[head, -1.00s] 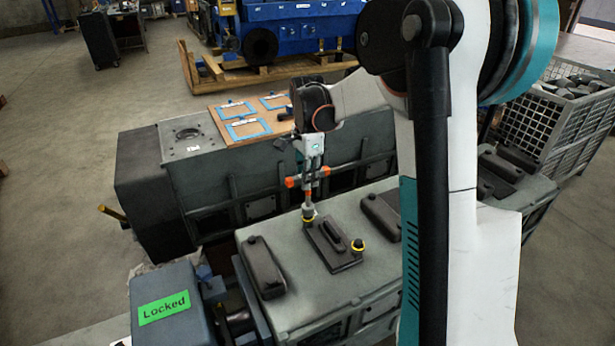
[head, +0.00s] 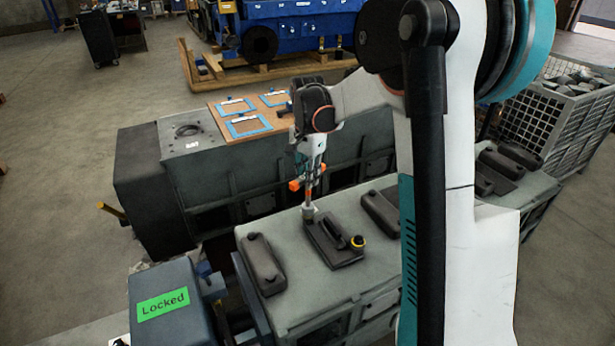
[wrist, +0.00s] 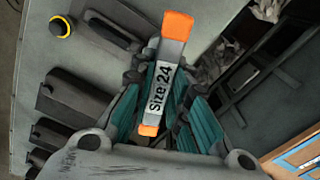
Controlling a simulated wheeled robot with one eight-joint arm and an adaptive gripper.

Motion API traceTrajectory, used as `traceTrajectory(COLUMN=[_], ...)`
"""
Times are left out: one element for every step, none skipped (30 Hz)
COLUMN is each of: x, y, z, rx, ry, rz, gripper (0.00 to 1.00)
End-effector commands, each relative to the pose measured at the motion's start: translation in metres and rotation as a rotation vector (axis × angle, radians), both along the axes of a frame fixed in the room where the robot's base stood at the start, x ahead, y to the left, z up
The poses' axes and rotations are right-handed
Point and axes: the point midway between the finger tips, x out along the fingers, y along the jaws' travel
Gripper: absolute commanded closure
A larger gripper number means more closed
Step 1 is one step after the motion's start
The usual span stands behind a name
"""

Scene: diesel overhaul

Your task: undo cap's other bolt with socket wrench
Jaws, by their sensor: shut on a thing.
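My gripper (head: 309,172) is shut on the socket wrench (head: 309,200), which stands upright with its socket end down at the left bolt position of the dark cap (head: 322,247). In the wrist view my gripper (wrist: 160,118) closes around the wrench (wrist: 160,88), which has orange ends and a "Size 24" label. The bolt under the socket is hidden. The cap's right bolt (head: 357,242), with a yellow ring, stands clear of the tool; it also shows in the wrist view (wrist: 61,27).
The cap lies on a grey engine cover (head: 300,285) between other dark caps (head: 263,262). A grey block with a board of blue frames (head: 247,126) stands behind. A "Locked" box (head: 165,305) is front left. A mesh crate (head: 545,115) is at right.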

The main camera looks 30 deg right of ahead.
Motion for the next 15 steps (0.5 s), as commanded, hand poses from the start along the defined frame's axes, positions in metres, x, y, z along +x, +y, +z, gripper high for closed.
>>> traceTrajectory(x=[0.0001,0.0001,0.0000,0.0000,0.0000,0.0001,0.0001,0.0001,0.0001,0.0001,0.0001,0.0001,0.0002,0.0002,0.0002], y=[-0.0002,-0.0002,-0.0003,-0.0003,-0.0003,-0.0004,-0.0004,-0.0005,-0.0005,-0.0006,-0.0006,-0.0006,-0.0007,-0.0007,-0.0008], z=[0.0004,0.0004,0.0005,0.0005,0.0006,0.0006,0.0007,0.0007,0.0008,0.0008,0.0008,0.0009,0.0009,0.0010,0.0010], rx=[0.000,0.001,0.001,0.001,0.001,0.002,0.002,0.002,0.002,0.003,0.003,0.003,0.003,0.004,0.004], ry=[0.000,0.000,0.000,0.000,0.000,0.000,0.000,0.000,0.000,0.000,0.000,0.000,0.000,0.000,0.000], rz=[0.059,0.098,0.150,0.188,0.228,0.279,0.318,0.357,0.408,0.447,0.486,0.537,0.576,0.615,0.666], gripper=[1.00,1.00,1.00,1.00,1.00,1.00,1.00,1.00,1.00,1.00,1.00,1.00,1.00,1.00,1.00])
